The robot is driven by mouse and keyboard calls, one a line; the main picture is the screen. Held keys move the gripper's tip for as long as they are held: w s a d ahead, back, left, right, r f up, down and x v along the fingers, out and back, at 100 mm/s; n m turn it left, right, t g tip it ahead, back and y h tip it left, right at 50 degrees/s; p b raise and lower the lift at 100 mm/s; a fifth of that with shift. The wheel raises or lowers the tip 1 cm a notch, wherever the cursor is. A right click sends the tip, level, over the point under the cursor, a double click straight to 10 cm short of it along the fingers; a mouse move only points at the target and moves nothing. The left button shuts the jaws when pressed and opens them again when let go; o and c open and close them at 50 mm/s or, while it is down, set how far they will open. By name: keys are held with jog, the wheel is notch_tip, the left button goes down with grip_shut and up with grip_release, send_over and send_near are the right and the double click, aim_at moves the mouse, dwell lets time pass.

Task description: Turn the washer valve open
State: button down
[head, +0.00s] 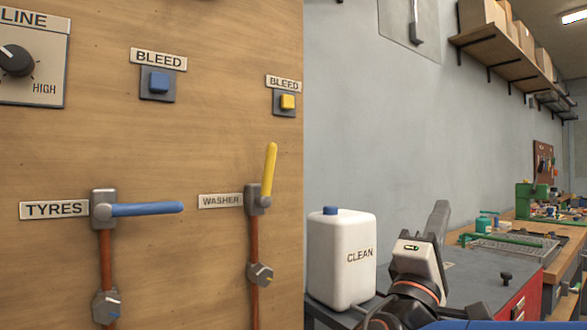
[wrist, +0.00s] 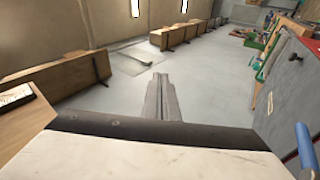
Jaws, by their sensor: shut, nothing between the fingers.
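The washer valve (head: 255,200) is on the wooden panel, just right of its WASHER label (head: 220,200). Its yellow handle (head: 269,172) points almost straight up, while a copper pipe (head: 254,240) runs down below the valve. My gripper (head: 439,218) is right of the panel in the head view, beyond the white jug and well apart from the valve. In the wrist view my gripper's grey fingers (wrist: 162,88) lie together with nothing between them. The washer valve is not recognisable in the wrist view.
The TYRES valve's blue handle (head: 147,209) lies level, left of the washer valve. A blue button (head: 159,82) and a yellow button (head: 288,102) sit above. A white CLEAN jug (head: 341,262) stands between panel and gripper. A cluttered workbench (head: 555,233) is at right.

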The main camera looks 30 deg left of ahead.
jog(key=w+d+f+m+g+h, duration=0.3)
jog(key=d+f+g, duration=0.25)
jog(key=d, duration=0.75)
jog(key=w+d+f+m+g+h, duration=0.2)
jog(key=w+d+f+g+h, duration=0.15)
jog(key=d+f, duration=0.6)
jog(key=s+d+f+m+g+y, duration=0.1)
jog(key=s+d+f+m+g, duration=0.15)
jog(key=s+d+f, duration=0.4)
jog(key=s+d+f+m+g+y, duration=0.1)
jog(key=d+f+g, duration=0.25)
jog(key=d, duration=0.55)
jog(key=s+d+f+m+g+y, duration=0.3)
jog(key=s+f+g, duration=0.2)
jog(key=s+f, duration=0.45)
jog(key=m+g+y, duration=0.5)
jog(key=g+y, duration=0.3)
jog(key=y, duration=1.6)
send_near(268, 175)
jog(key=w+d, duration=0.6)
jog(key=w, duration=0.1)
jog(key=s+a+r, duration=0.2)
jog(key=s+a, duration=0.3)
jog(key=a, duration=0.7)
jog(key=shift+s+a, duration=0.15)
jog(key=shift+s, duration=0.05)
